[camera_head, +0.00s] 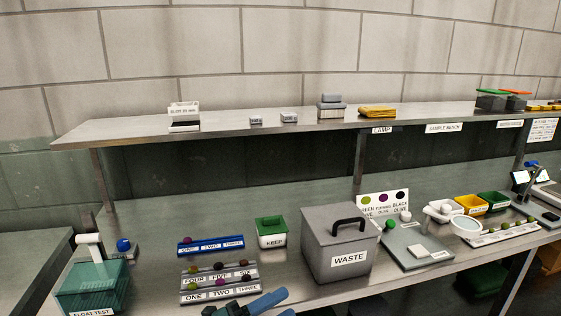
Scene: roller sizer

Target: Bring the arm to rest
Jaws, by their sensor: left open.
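My left gripper (258,303) shows as blue and dark parts at the bottom edge of the head view, partly cut off. It is open, and I see nothing between its fingers. It is in front of the grey bin marked WASTE (336,243) and close to the lower right end of the grey rack marked ONE TWO THREE (222,291). Whether it touches the rack I cannot tell. My right gripper is not in view.
A teal FLOAT TEST tank (92,287) is at left. A grey board (418,246) and yellow bin (470,204) are at right. A shelf (225,123) overhangs the bench.

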